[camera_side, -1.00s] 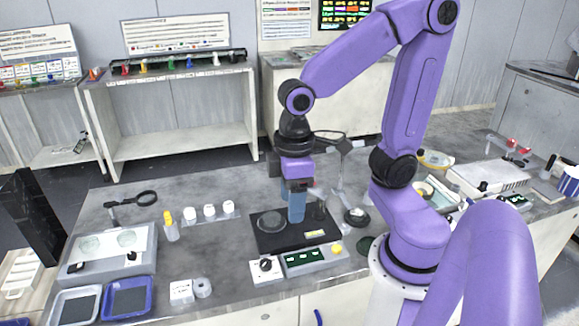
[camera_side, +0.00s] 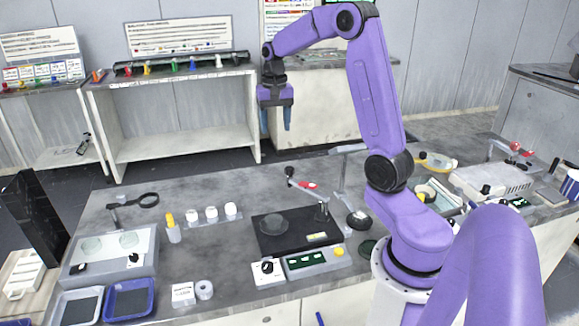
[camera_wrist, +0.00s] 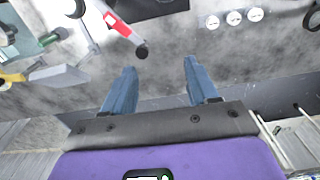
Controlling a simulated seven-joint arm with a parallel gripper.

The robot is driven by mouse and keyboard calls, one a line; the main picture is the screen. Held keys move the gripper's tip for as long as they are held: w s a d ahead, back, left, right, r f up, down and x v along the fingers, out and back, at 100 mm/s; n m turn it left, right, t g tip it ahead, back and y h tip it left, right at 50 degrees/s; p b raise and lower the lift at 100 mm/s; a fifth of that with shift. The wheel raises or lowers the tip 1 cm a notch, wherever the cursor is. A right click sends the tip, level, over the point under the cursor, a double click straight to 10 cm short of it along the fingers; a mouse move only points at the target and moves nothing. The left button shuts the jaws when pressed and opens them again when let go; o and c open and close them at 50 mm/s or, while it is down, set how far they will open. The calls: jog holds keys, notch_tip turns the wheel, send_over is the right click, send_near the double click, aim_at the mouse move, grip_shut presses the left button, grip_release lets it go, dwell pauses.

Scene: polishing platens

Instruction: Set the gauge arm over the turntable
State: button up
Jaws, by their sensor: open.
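The turntable appears as a round grey disc (camera_side: 273,223) on the left part of a black plate (camera_side: 300,241), with a small post at the plate's right. What looks like the gauge arm, a red and white bar (camera_side: 305,184) with a black knob, points back from the post side, off the disc. In the wrist view the bar (camera_wrist: 121,24) lies at upper left, its knob toward my gripper (camera_wrist: 161,66). My gripper (camera_side: 277,122) is open and empty, raised high beyond the bench's far edge, apart from the bar. The bar's joint is not clear.
White-capped jars (camera_side: 211,213) and a yellow-topped bottle (camera_side: 172,228) stand left of the plate. A control box (camera_side: 317,259) sits before it. A grey stand (camera_side: 341,175) and a round dish (camera_side: 359,219) are to the right. A white shelf (camera_side: 180,142) stands behind.

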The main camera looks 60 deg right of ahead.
aim_at(289, 168)
jog(key=d+m, duration=0.3)
jog(key=d, duration=0.4)
jog(key=f, duration=1.8)
jog(key=shift+s+a, duration=0.15)
jog(key=shift+s, duration=0.25)
grip_shut()
